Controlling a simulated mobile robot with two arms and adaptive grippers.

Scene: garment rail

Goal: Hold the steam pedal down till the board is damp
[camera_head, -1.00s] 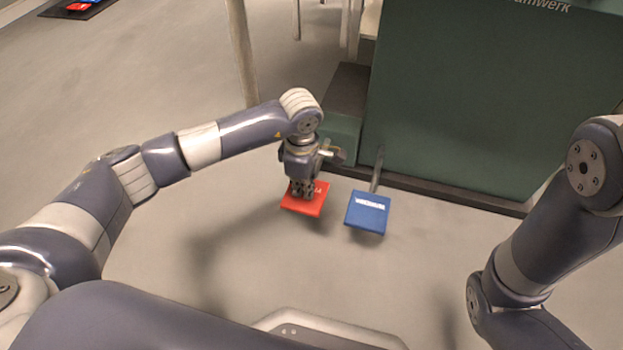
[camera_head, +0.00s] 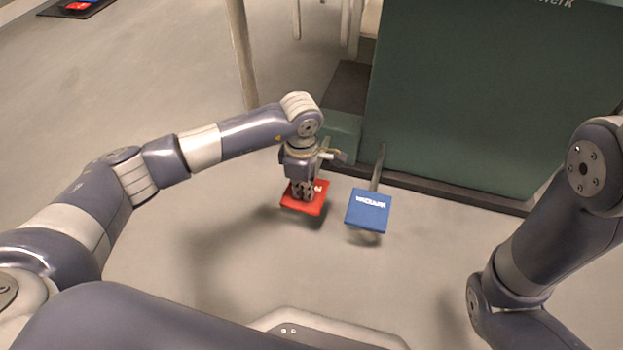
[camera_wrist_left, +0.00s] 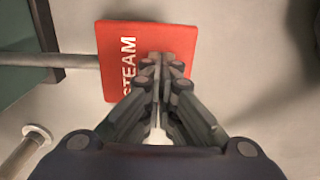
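The red steam pedal (camera_head: 317,205) is low in front of the green cabinet, left of the blue vacuum pedal (camera_head: 368,211). My right gripper is out of view; only part of that arm shows at the right. The board is not in view.
The green cabinet (camera_head: 480,100) stands behind the pedals, with a dark base edge. A pale post (camera_head: 240,55) rises left of it. A dark mat (camera_head: 75,8) with red and blue pieces lies far left. The floor around the pedals is clear.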

